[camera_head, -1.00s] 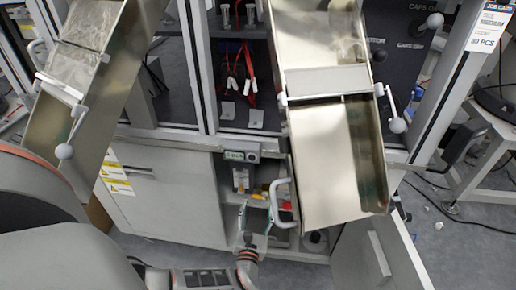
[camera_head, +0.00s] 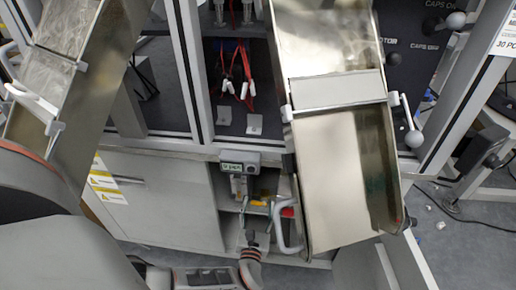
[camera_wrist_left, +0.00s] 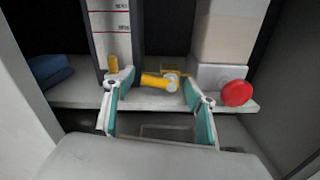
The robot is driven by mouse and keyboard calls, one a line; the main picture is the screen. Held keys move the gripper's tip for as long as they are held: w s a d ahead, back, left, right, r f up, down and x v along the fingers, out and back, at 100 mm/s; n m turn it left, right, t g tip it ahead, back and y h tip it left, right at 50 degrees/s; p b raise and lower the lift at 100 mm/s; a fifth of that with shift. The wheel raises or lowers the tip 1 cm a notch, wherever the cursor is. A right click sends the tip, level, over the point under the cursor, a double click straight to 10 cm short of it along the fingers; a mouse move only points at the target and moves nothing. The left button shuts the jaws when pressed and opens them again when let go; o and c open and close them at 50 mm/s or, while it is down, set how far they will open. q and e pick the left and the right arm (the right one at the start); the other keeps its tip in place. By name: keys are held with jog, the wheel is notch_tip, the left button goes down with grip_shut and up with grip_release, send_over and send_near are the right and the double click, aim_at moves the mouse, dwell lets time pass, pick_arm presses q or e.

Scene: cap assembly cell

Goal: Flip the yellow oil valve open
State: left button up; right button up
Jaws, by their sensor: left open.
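The yellow oil valve (camera_wrist_left: 154,80) shows in the left wrist view as a short yellow handle lying sideways beside a round pale hub. It is small in the head view (camera_head: 259,203), inside the open cabinet under the machine. My left gripper (camera_head: 258,208) is open, with its fingertips at the cabinet opening. In the left wrist view its two teal-lined fingers (camera_wrist_left: 158,88) stand to either side of the valve handle, apart from it. I cannot tell how deep the fingertips reach relative to the handle. My right gripper is in neither current view.
A metal chute (camera_head: 335,180) with a curved handle (camera_head: 285,225) hangs close to the right of my gripper.

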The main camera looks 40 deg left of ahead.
pick_arm(q)
jog(key=c, duration=0.8)
jog(key=shift+s+f+n+b, duration=0.15)
jog(key=shift+f+n+b, duration=0.15)
jog(key=shift+f+n, duration=0.1)
jog(key=shift+n, duration=0.4)
jog(key=shift+r+n, duration=0.25)
jog(key=shift+n, duration=0.05)
jog(key=o, duration=0.8)
pick_arm(e)
jog(key=shift+w+a+r, duration=0.25)
jog(key=shift+a+r, duration=0.1)
jog(key=shift+a, duration=0.1)
jog(key=shift+d, duration=0.15)
pick_arm(q)
notch_tip(320, 180, up, 10)
pick_arm(e)
jog(key=shift+s, duration=0.1)
